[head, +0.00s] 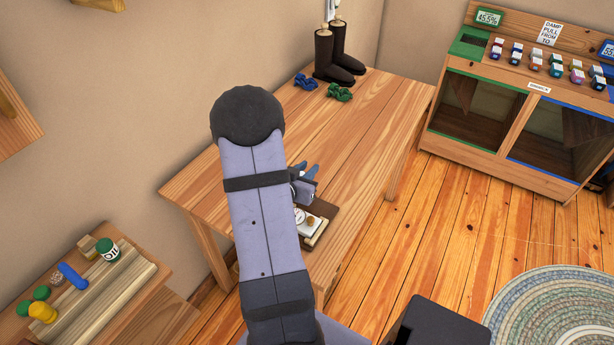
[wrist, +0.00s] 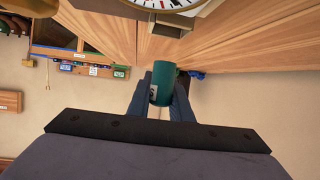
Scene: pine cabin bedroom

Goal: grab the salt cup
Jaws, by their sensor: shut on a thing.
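A dark teal cup (wrist: 164,76) with a small pale label sits between the fingers of my gripper (wrist: 163,90) in the wrist view. I take it to be the salt cup, but the label is too small to read. My gripper is shut on it, one finger on each side. In the head view my gripper (head: 304,179) shows only in part above the wooden table (head: 375,110). My own arm covers the rest of it, and I cannot make out the cup there.
A white dial (head: 299,215) and a dark-edged tray (head: 318,226) lie near my gripper. Boots (head: 326,58) and blue and green scrunchies (head: 339,93) are on the table's far end. A cabinet (head: 520,95) stands right; a small side table (head: 140,268) stands left.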

